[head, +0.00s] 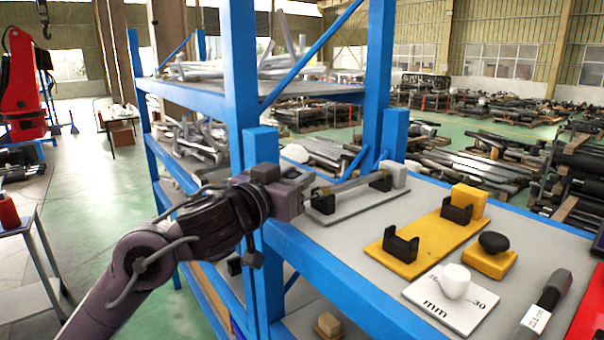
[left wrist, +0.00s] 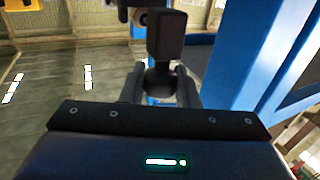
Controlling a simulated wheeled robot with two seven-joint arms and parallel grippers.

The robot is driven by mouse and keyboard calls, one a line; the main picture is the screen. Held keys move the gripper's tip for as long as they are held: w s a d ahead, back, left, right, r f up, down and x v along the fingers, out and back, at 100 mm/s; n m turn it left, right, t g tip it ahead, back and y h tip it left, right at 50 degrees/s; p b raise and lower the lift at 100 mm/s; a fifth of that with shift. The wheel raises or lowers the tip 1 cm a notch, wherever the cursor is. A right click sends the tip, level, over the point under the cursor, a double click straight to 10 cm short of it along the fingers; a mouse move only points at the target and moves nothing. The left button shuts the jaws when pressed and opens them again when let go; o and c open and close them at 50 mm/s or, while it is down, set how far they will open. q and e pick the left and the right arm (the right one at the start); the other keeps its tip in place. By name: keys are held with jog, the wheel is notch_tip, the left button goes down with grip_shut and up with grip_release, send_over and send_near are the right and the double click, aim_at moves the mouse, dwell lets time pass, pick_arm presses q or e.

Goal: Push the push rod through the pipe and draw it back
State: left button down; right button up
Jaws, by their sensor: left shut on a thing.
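A thin grey pipe (head: 352,184) lies level across dark cradles on a grey plate (head: 345,209), with a light grey block (head: 394,173) at its far end. My left gripper (head: 302,194) is at the pipe's near end, by the near cradle (head: 322,202). In the left wrist view its fingers (left wrist: 160,88) are shut on a dark rounded piece, which I take for the push rod's knob (left wrist: 160,80). The rod's shaft does not show clearly, so how far it sits in the pipe cannot be told. A yellow stand (head: 425,240) has two empty black cradles.
On the grey shelf top are a yellow block with a black knob (head: 490,262), a white plate marked mm (head: 445,310) with a white knob, and a black gauge (head: 550,292). Blue posts (head: 236,75) rise close behind my left arm. A red machine hangs at far left (head: 22,85).

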pick_arm(q)
jog(key=shift+s+a+f, duration=0.1)
jog(key=shift+s+a, duration=0.55)
jog(key=shift+a, duration=0.25)
jog(key=shift+d, duration=0.1)
jog(key=c, duration=1.4)
grip_release()
jog(key=shift+o, duration=1.4)
jog(key=shift+w, duration=0.1)
pick_arm(e)
jog(key=shift+s+a+r, duration=0.15)
jog(key=shift+a, duration=0.25)
jog(key=shift+s+a+r, duration=0.1)
jog(key=shift+s+a, duration=0.05)
jog(key=shift+a, duration=0.2)
pick_arm(q)
jog(key=shift+s+a, duration=0.35)
jog(key=shift+s, duration=0.15)
jog(key=b+v, duration=0.1)
jog(key=v, duration=0.5)
jog(key=shift+s+a, duration=0.25)
jog(key=shift+a, duration=0.05)
pick_arm(e)
jog(key=shift+d+f, duration=0.3)
jog(key=shift+f, duration=0.35)
